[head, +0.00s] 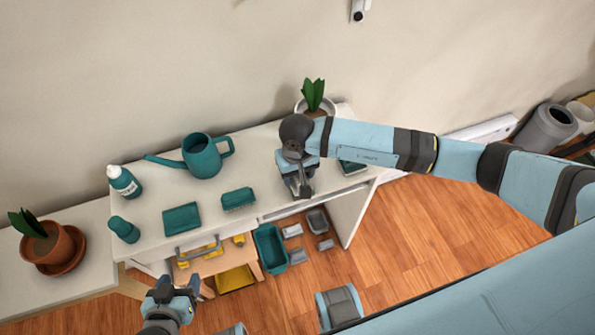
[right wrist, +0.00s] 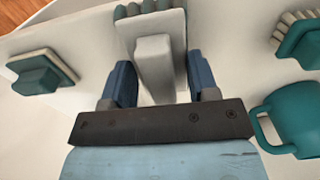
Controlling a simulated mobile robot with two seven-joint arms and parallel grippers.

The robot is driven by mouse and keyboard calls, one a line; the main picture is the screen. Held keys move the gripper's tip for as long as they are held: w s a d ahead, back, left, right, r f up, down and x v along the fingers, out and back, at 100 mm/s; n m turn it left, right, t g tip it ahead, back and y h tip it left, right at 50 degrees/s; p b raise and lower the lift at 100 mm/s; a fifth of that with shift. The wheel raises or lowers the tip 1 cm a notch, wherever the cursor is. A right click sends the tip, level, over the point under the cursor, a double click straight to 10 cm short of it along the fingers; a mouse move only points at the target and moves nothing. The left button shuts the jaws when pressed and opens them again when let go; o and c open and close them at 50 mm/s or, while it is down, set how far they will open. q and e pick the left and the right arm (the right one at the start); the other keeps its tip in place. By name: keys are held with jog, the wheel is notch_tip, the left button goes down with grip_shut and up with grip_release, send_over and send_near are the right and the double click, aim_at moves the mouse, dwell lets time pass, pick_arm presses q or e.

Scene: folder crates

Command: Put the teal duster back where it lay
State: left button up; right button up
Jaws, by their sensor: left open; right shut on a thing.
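A teal duster-like block with a pale pad (right wrist: 40,74) lies on the white tabletop at the left of the right wrist view. In the head view it shows partly behind my right arm (head: 352,167). I cannot tell whether the brush touches the table. A teal bristled brush (head: 238,199) lies left of it; it also shows in the right wrist view (right wrist: 304,42). My left gripper (head: 174,290) is open and empty, low in front of the table.
On the white table (head: 262,160) stand a teal watering can (head: 203,157), a bottle (head: 124,181), a teal cup-like item (head: 124,229), a teal flat block (head: 182,218) and a potted plant (head: 314,96). Below are a teal crate (head: 271,250), a yellow crate (head: 236,279) and grey bins.

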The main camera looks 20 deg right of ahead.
jog(key=o, duration=1)
